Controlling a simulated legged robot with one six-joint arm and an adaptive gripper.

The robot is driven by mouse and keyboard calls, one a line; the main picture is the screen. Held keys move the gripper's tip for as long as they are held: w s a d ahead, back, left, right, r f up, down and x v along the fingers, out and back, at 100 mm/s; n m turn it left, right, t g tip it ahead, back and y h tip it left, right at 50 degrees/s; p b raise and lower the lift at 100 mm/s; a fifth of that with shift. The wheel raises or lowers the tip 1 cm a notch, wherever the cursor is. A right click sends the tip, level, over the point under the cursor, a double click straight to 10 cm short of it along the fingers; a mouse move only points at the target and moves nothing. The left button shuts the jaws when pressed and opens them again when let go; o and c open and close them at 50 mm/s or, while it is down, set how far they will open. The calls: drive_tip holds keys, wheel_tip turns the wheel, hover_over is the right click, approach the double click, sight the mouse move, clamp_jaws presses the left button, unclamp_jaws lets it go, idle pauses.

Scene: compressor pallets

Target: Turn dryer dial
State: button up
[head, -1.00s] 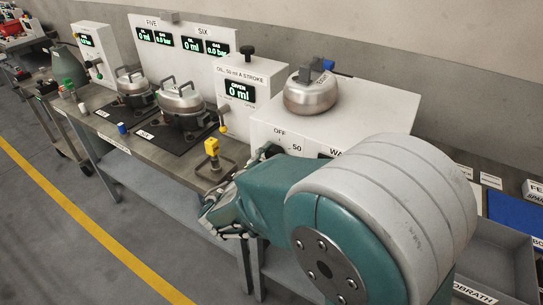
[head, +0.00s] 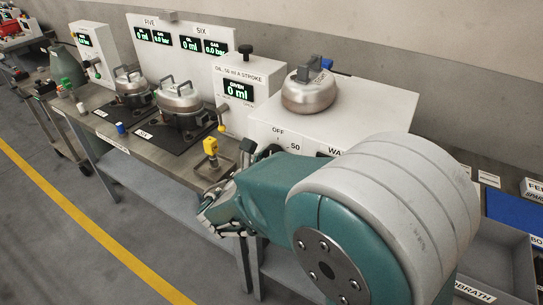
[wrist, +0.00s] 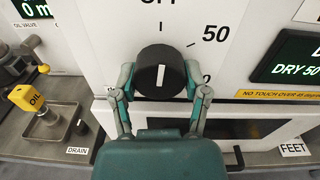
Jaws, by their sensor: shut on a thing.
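The dryer dial is a round black knob (wrist: 160,72) with a white pointer line, on the front of the white dryer box (head: 345,112). In the wrist view the pointer line stands nearly upright. Marks around it read OFF, partly cut off, and 50. My gripper (wrist: 160,92) has its two teal fingers on either side of the knob and is shut on it.
A dark display (wrist: 290,62) reading DRY 50 is right of the dial. A metal pot (head: 309,92) sits on the dryer. Two compressors (head: 182,103) stand further left on the bench.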

drive_tip(key=shift+w+r+n, duration=0.1)
drive_tip(key=shift+r+n, duration=0.1)
drive_tip(key=shift+n, duration=0.4)
drive_tip(key=o, duration=1.1)
drive_tip(key=shift+a, duration=0.1)
drive_tip(key=shift+o, duration=0.2)
drive_tip(key=shift+f, duration=0.1)
drive_tip(key=v, duration=1.2)
drive_tip(key=shift+f, duration=0.1)
